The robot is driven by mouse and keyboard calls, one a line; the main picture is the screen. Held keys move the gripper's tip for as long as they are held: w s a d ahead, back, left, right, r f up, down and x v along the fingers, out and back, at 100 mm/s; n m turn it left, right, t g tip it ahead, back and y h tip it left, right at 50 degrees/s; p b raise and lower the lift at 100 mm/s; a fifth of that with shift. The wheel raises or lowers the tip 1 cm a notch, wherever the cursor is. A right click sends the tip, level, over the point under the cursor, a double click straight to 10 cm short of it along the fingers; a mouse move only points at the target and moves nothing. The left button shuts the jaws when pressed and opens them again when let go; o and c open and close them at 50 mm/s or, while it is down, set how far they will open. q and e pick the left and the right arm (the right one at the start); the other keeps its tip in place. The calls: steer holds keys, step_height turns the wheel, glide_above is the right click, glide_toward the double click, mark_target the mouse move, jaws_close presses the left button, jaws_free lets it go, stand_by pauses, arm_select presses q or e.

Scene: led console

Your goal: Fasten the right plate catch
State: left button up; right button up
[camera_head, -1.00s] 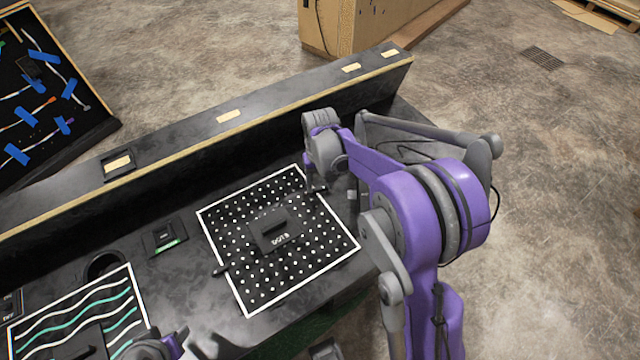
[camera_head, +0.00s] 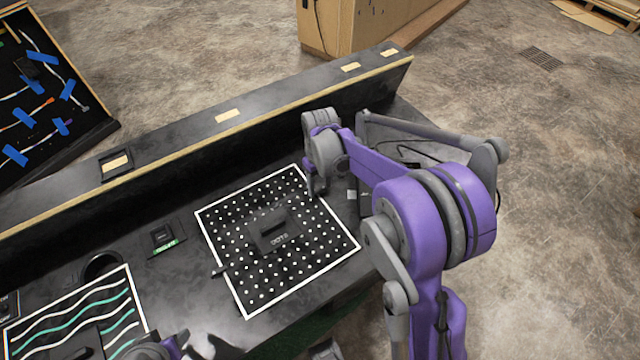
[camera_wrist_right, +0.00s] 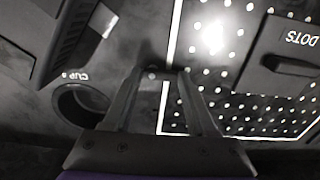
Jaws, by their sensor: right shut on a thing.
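The right plate (camera_head: 322,222) is a black panel with white dots and a white border, lying on the dark console. It also shows in the right wrist view (camera_wrist_right: 245,118). A raised black handle block marked DOTS (camera_head: 272,229) sits at its middle. My right gripper (camera_head: 317,192) is at the plate's right edge, its fingers pointing down. In the right wrist view its fingers (camera_wrist_right: 153,76) close together beside the white border. They are shut on a small dark piece, the right plate catch, mostly hidden between them. My left gripper's jaws are out of view.
A dark catch (camera_head: 220,271) sits at the plate's left edge. A raised ledge (camera_head: 200,145) runs behind the plate. A round hole marked CUP (camera_wrist_right: 82,104) is close to my right fingers. A wavy-striped plate (camera_head: 85,305) lies at the left.

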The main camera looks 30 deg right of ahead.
mark_target(320, 189)
steer(key=o, duration=1.4)
steer(key=shift+c, duration=0.2)
steer(key=shift+r, duration=0.1)
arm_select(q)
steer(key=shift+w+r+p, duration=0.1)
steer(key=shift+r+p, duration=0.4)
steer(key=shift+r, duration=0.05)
arm_select(e)
step_height(320, 189, up, 11)
steer(key=shift+f, duration=0.2)
arm_select(q)
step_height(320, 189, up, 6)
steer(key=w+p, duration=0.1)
steer(key=p, duration=0.4)
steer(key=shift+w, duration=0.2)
arm_select(e)
steer(key=s+a+r+t, duration=0.1)
steer(key=s+a, duration=0.3)
steer(key=s, duration=0.6)
steer(key=s+a+r+m+t, duration=0.1)
steer(key=s+a+t, duration=0.3)
steer(key=s, duration=0.6)
steer(key=shift+s+a, duration=0.4)
steer(key=shift+a, duration=0.2)
